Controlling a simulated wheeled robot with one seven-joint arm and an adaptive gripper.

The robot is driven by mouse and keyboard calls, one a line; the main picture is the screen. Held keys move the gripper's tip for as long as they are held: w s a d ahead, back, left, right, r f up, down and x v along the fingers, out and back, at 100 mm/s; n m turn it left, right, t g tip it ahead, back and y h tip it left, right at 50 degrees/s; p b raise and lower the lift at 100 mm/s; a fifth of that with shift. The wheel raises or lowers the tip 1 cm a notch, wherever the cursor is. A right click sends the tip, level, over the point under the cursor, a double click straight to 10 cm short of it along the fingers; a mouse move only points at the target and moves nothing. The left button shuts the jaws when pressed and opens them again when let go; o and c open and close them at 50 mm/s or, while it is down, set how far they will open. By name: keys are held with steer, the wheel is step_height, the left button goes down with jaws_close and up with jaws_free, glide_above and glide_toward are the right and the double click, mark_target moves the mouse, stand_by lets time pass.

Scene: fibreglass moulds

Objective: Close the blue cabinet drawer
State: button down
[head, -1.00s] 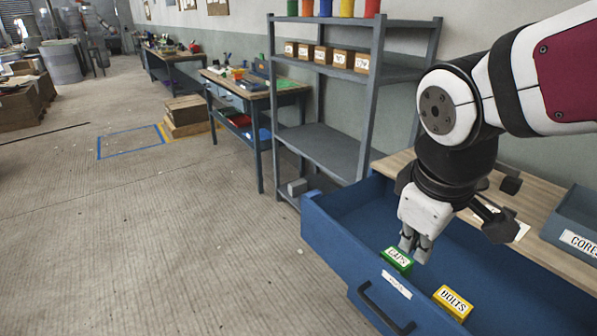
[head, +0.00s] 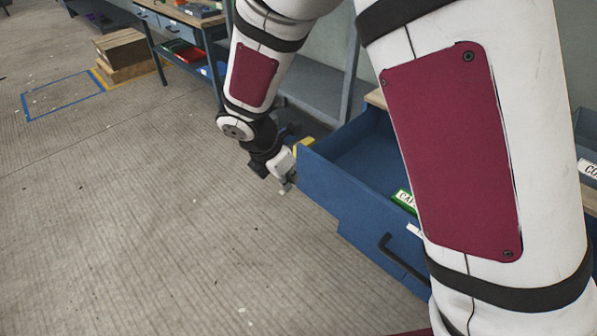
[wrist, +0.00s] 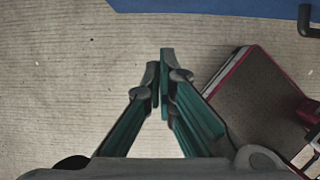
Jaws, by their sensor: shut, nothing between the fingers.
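The blue drawer (head: 352,196) stands pulled out, its inside open to view. Its dark bar handle (head: 402,262) is on the front face, below a white label. A green block (head: 404,199) lies inside, partly hidden by my arm, which also covers the drawer's right part. My gripper (head: 287,188) is outside the drawer, low beside its left front corner, over the floor. In the wrist view my fingers (wrist: 162,55) are together and empty. A strip of the drawer front (wrist: 215,8) and the handle (wrist: 307,20) show at the top edge there, apart from the fingertips.
A small yellow thing (head: 304,147) shows behind my gripper by the drawer's left side; I cannot tell what it is. A grey shelf (head: 312,95) and a workbench (head: 190,22) stand behind. The floor (head: 150,220) left and in front is clear.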

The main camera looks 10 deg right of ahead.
mark_target(310, 187)
steer(key=shift+w+d+f, duration=0.75)
steer(key=shift+d+f, duration=0.25)
steer(key=shift+f, duration=0.5)
steer(key=shift+w+d+f, duration=0.8)
steer(key=shift+d+f, duration=0.2)
steer(key=shift+f, duration=0.45)
steer(key=shift+w+d+f, duration=0.75)
steer(key=shift+d+f, duration=0.25)
steer(key=shift+f, duration=0.5)
steer(key=w+d+b, duration=0.2)
steer(key=w+d, duration=0.4)
steer(key=d, duration=0.2)
steer(key=w+d+b, duration=0.2)
steer(key=w+d, duration=0.4)
steer(key=d, duration=0.2)
steer(key=w+d+b, duration=0.1)
steer(key=w+d, duration=0.6)
steer(key=d, duration=0.1)
steer(key=shift+d+b, duration=0.1)
steer(key=shift+b, duration=0.3)
steer(key=shift+w+d, duration=0.35)
steer(key=shift+d, duration=0.15)
steer(key=shift+d+r, duration=0.1)
